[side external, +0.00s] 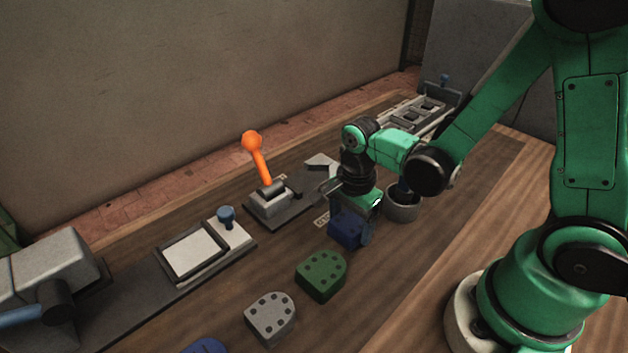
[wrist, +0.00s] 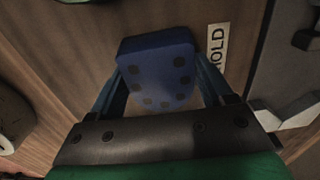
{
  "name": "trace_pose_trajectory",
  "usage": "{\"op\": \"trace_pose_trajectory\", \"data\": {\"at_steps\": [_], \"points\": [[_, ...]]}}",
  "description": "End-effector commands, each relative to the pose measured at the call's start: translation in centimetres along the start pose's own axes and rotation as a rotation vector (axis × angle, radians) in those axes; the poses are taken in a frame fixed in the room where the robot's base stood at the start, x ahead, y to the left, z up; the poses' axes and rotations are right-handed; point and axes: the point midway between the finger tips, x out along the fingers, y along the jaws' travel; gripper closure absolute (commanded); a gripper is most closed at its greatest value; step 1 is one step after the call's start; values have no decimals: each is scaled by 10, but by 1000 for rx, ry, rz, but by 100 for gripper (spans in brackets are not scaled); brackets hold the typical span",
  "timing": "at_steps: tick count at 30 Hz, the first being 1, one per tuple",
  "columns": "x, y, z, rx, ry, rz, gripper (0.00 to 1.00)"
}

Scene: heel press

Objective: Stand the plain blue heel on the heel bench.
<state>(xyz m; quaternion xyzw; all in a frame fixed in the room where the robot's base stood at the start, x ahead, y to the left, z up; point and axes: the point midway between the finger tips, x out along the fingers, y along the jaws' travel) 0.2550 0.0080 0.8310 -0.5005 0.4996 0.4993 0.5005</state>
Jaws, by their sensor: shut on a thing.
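My gripper (side external: 353,224) is shut on a dark blue heel (side external: 345,231), low over the wooden table. In the wrist view the blue heel (wrist: 156,66) sits between the two blue fingers (wrist: 160,88), with dark round spots on its upper face. I cannot tell whether its underside touches the table. Another blue piece (side external: 205,347) is cut off by the bottom edge of the side view. I cannot tell for sure which fixture is the heel bench.
A green heel (side external: 321,275) and a grey heel (side external: 270,317) lie in front. A press with an orange lever (side external: 257,158) stands behind, left of my gripper. A framed pale pad (side external: 193,252), a round cup (side external: 403,207) and a slotted rack (side external: 425,107) are around. A HOLD label (wrist: 217,52) lies beside the held heel.

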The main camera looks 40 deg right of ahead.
Motion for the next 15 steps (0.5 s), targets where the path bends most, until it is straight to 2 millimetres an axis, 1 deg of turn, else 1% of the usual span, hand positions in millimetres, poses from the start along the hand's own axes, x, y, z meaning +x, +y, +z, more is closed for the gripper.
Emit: {"op": "trace_pose_trajectory", "data": {"at_steps": [6, 10, 11, 12, 13, 15], "points": [[0, 0, 0, 0, 0, 0, 83], [3, 0, 0, 0, 0, 0, 83], [3, 0, 0, 0, 0, 0, 18], [3, 0, 0, 0, 0, 0, 7], [3, 0, 0, 0, 0, 0, 0], [3, 0, 0, 0, 0, 0, 0]]}}
